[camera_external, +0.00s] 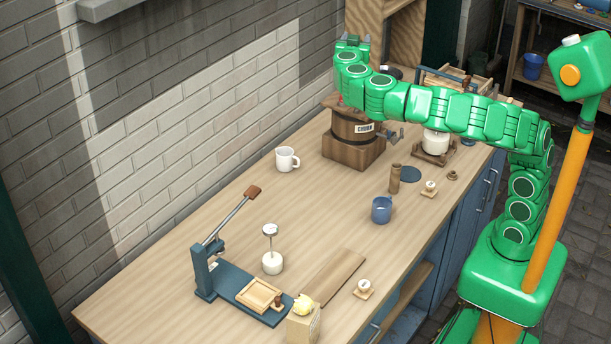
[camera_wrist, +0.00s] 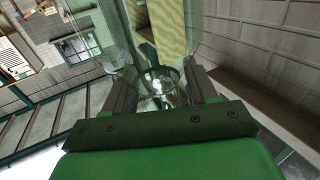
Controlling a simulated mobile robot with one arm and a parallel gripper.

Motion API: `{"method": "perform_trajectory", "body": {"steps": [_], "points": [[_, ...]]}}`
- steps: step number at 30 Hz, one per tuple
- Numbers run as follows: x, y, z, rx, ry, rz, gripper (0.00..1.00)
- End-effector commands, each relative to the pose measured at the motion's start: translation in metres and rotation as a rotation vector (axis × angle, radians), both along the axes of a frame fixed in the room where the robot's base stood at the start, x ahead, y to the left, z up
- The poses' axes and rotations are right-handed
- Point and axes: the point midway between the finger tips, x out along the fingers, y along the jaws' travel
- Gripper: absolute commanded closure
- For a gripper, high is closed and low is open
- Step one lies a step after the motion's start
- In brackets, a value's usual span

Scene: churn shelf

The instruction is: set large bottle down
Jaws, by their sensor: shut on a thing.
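My gripper (camera_external: 353,41) is high over the far end of the workbench, at the wall side, above the barrel churn. In the wrist view my gripper (camera_wrist: 161,92) is shut, its two dark fingers on either side of a clear glass piece, which I take to be the large bottle (camera_wrist: 160,77). Its round rim or neck shows between the fingers, and its full shape is hard to make out. I cannot make the bottle out in the external view. The wooden churn (camera_external: 355,128) stands on its block on the bench below the gripper.
A tall wooden shelf unit (camera_external: 398,38) stands behind the churn. The bench (camera_external: 215,190) also holds a white mug (camera_external: 287,159), a blue mug (camera_external: 381,210), a white jar (camera_external: 436,144) in a wooden stand and a lever press (camera_external: 200,270). Bare bench lies left of the blue mug.

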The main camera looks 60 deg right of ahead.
Motion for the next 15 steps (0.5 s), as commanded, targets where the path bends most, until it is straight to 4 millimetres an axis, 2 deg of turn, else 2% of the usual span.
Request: {"method": "perform_trajectory", "body": {"steps": [5,15], "points": [[-0.006,0.007,-0.005,0.000,-0.001,-0.027,1.00],[-0.005,0.006,-0.044,-0.001,0.003,-0.026,1.00]]}}
